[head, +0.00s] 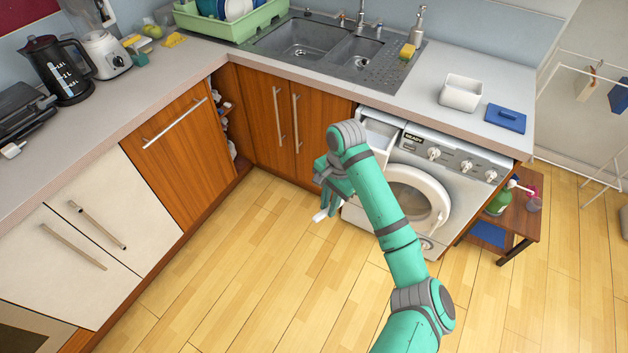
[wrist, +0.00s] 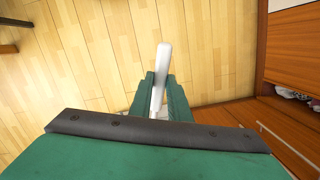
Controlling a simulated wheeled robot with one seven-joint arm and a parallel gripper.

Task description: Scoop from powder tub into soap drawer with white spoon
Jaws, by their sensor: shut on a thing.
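The powder tub (head: 461,96) is an open white box on the counter above the washing machine. The soap drawer (head: 380,132) is pulled out at the machine's upper left, partly hidden behind my arm. My gripper (head: 329,203) is in front of the machine's left side, over the floor in the picture and apart from the drawer and tub. It is shut on the white spoon (head: 320,215). In the wrist view the spoon (wrist: 162,70) sticks out between my fingertips (wrist: 159,92). Whether the spoon holds powder cannot be seen.
A blue lid (head: 505,118) lies right of the tub. The washing machine (head: 450,165) has knobs and a round door. A sink (head: 335,45) and green dish rack (head: 232,27) are at the back. A low wooden table (head: 522,215) stands at right. The floor is clear.

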